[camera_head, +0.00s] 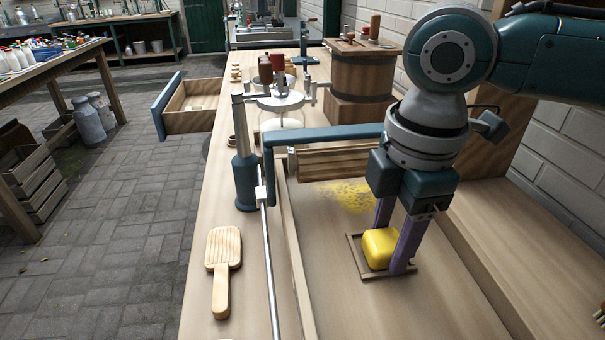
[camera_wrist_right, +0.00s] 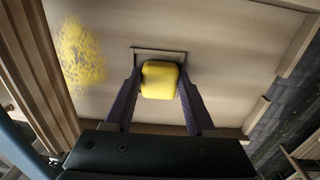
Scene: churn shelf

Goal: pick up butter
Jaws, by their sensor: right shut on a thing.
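The butter (camera_head: 380,248) is a yellow rounded block at the wooden frame (camera_head: 352,258) on the bench, in the right half of the head view. My right gripper (camera_head: 391,250) reaches down from above with its purple fingers on either side of the butter and is shut on it. In the right wrist view the butter (camera_wrist_right: 160,80) sits between the two fingertips (camera_wrist_right: 160,88), with part of the frame (camera_wrist_right: 140,52) behind it. I cannot tell whether the butter is lifted clear of the bench. My left gripper is not in view.
A yellow crumbly patch (camera_head: 350,194) lies behind the butter. A blue post (camera_head: 245,170) with an arm and a long rod stand to the left. A wooden paddle (camera_head: 222,262) lies near the left edge. A drawer (camera_head: 190,106) stands open, and a wooden barrel (camera_head: 362,78) is at the back.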

